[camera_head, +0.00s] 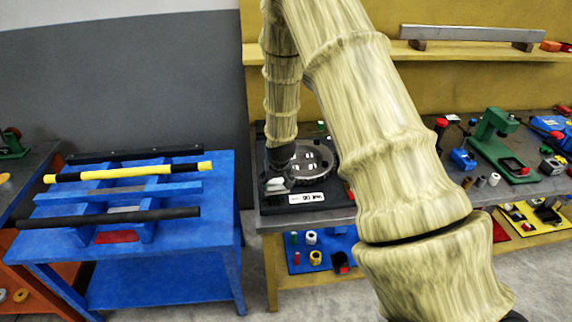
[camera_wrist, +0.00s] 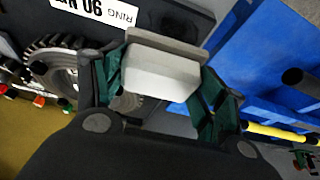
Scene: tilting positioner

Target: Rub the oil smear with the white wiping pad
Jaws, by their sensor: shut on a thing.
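My gripper (camera_head: 279,172) is over the left side of the dark positioner base (camera_head: 333,194), beside its round toothed plate (camera_head: 327,160). In the wrist view, my gripper (camera_wrist: 163,82) is shut on the white wiping pad (camera_wrist: 158,72), a pale block with a grey strip along one side, held between green-lined fingers. The pad also shows small under the gripper in the head view (camera_head: 275,185). The toothed plate shows at the left of the wrist view (camera_wrist: 62,68). I cannot make out the oil smear. I cannot tell whether the pad touches the surface below it.
A white label (camera_head: 307,198) is on the base's front. A blue stand (camera_head: 225,215) with yellow and black bars is left, across a gap. A green press (camera_head: 492,140) and small parts are on the bench to the right. A shelf (camera_head: 480,52) runs behind. My arm hides the middle.

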